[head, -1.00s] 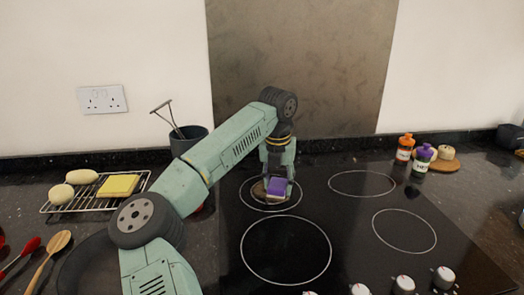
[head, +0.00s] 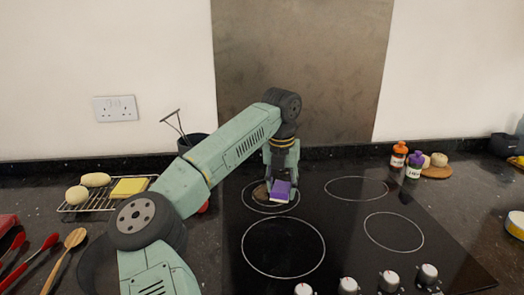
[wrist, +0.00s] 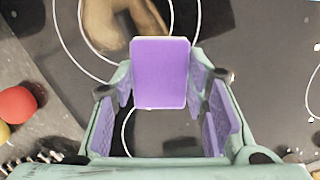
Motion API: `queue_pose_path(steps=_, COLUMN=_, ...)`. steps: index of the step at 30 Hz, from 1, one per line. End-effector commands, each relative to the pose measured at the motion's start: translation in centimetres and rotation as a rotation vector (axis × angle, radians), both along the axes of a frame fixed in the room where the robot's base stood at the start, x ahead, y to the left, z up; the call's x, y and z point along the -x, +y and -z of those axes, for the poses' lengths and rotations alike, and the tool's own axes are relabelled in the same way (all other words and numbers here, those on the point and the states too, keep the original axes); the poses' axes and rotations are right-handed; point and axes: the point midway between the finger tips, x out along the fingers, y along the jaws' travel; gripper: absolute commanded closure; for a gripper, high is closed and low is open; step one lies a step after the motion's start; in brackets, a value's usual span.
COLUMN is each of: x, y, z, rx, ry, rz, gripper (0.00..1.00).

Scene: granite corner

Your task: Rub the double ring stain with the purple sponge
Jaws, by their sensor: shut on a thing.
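The purple sponge (head: 282,191) is in my gripper (head: 281,178), low over the back-left ring of the black hob. The wrist view shows the sponge (wrist: 160,72) between the two fingers of my gripper (wrist: 160,84), which is shut on it. A brown curved stain (wrist: 118,24) lies on the hob beyond the sponge, partly covered by it. In the head view the stain (head: 260,193) shows just left of the sponge. I cannot tell whether the sponge touches the hob.
The hob (head: 335,215) has knobs (head: 389,281) along its front. A dark pot (head: 190,142) stands behind my arm.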

Motion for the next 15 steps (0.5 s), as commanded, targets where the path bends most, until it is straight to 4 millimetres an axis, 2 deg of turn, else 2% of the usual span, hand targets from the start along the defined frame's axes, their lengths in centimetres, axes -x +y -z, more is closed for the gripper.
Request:
queue_pose_path(steps=9, x=0.6, y=-0.2, z=-2.9, rx=0.000, ry=-0.001, rz=0.006, gripper=0.85)
queue_pose_path(steps=15, x=1.0, y=-0.3, z=-4.0, rx=0.000, ry=0.000, rz=0.009, gripper=0.85)
